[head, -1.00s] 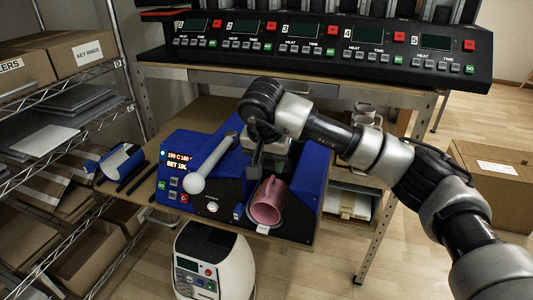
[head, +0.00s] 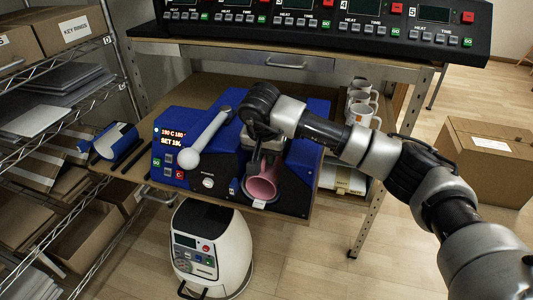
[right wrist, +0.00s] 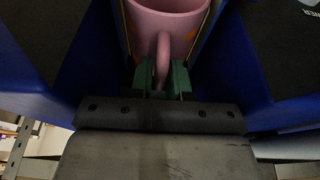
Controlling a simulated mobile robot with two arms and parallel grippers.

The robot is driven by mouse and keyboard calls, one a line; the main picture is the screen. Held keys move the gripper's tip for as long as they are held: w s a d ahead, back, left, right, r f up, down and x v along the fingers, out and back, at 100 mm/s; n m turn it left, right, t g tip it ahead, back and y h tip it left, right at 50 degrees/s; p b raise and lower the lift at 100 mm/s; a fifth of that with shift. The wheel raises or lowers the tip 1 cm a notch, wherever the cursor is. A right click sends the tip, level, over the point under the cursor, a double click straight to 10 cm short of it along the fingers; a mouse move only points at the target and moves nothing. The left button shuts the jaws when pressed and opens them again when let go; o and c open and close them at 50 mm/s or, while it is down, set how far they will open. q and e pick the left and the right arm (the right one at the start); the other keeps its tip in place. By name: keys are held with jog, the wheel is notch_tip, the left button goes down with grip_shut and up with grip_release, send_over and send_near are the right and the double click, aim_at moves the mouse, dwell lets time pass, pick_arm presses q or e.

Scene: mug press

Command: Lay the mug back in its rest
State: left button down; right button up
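The pink mug (head: 263,186) lies tilted in the front of the blue press (head: 312,182), its mouth facing the front. My right gripper (head: 257,166) reaches down to it from above. In the right wrist view, the mug (right wrist: 168,22) sits between the blue sides, with its handle toward me. The green fingertips of my right gripper (right wrist: 162,78) stand on both sides of the handle. They look slightly apart from it, with a dark gap at the left. The gripper hides part of the mug in the head view. My left gripper is not in view.
A lever with a pale knob (head: 188,158) stands beside the mug. White mugs (head: 360,105) stand on the shelf at right. A row of control panels (head: 330,22) is behind. A blue-and-white roll (head: 115,141) lies at left. A white round machine (head: 211,248) stands below.

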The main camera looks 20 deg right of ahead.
grip_shut()
jog(key=shift+r, duration=0.15)
